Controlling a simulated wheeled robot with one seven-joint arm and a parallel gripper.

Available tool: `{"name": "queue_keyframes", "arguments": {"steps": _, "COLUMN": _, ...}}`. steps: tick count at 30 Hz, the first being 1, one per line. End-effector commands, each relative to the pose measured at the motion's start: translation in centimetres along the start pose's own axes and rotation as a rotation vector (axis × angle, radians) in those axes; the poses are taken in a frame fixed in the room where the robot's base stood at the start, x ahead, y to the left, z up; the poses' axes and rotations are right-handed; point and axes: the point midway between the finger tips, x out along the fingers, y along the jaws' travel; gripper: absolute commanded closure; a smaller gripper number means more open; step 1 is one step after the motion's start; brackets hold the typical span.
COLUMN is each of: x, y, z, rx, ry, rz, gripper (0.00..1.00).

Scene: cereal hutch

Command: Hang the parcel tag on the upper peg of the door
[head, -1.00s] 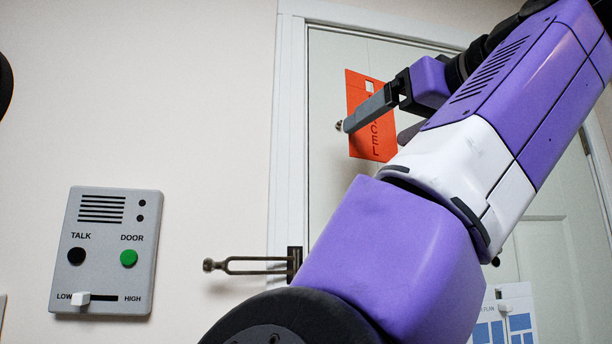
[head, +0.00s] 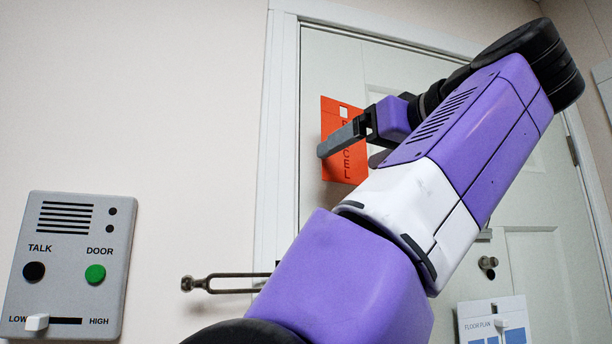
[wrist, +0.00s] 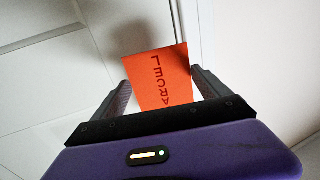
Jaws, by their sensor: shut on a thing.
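The orange parcel tag (head: 338,168), with dark lettering and a small square hole near its top, hangs upright in front of the door (head: 395,78) near its left edge. My gripper (head: 342,139) is shut on it; a grey finger crosses its front. In the wrist view the tag (wrist: 160,70) sits between the two fingers of my gripper (wrist: 164,93), its lettered face towards the camera. The upper peg cannot be made out in either current view. I cannot tell whether the tag touches the door.
A grey intercom panel (head: 68,215) is on the wall at left. A metal prong (head: 225,278) sticks out left of the door frame, low down. My arm hides the door's middle.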

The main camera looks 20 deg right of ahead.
Motion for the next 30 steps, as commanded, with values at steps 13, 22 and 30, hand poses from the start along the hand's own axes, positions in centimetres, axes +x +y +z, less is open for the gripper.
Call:
{"name": "queue_keyframes", "arguments": {"steps": 13, "x": 2.4, "y": 0.6, "z": 0.1, "rx": 0.0, "ry": 0.0, "rz": -0.002, "gripper": 0.52}}
{"name": "queue_keyframes", "arguments": {"steps": 22, "x": 3.9, "y": 0.9, "z": 0.1, "rx": 0.001, "ry": 0.0, "rz": -0.003, "gripper": 0.52}}
{"name": "queue_keyframes", "arguments": {"steps": 30, "x": 4.9, "y": 1.3, "z": 0.8, "rx": -0.002, "ry": 0.0, "rz": 0.0, "gripper": 0.52}}
